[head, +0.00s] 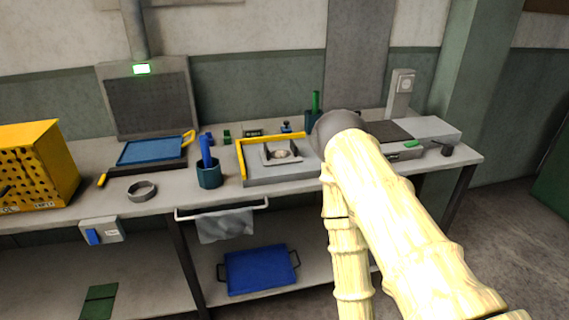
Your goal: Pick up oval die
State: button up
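I cannot tell for sure which thing is the oval die. A small pale rounded piece (281,153) sits in a grey holder (268,162) on a grey tray (256,179) with yellow edges, on the workbench. Small blue and green pieces, among them a green one (226,137) and a blue one (286,127), lie behind the tray, too small to make out. My arm reaches over the bench right of the tray, ending in a grey round joint. My gripper does not show, and my arm hides part of the bench.
A dark teal cup (209,175) with a blue handle, a metal ring (142,190) and a blue tray (152,150) stand left. A yellow perforated box (38,165) is at far left. A grey device (420,130) is right. Bare bench shows along the front edge.

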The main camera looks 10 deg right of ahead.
aim_at(286, 155)
jog(key=z, duration=1.75)
jog(key=i, duration=1.1)
jog(key=u, duration=2.15)
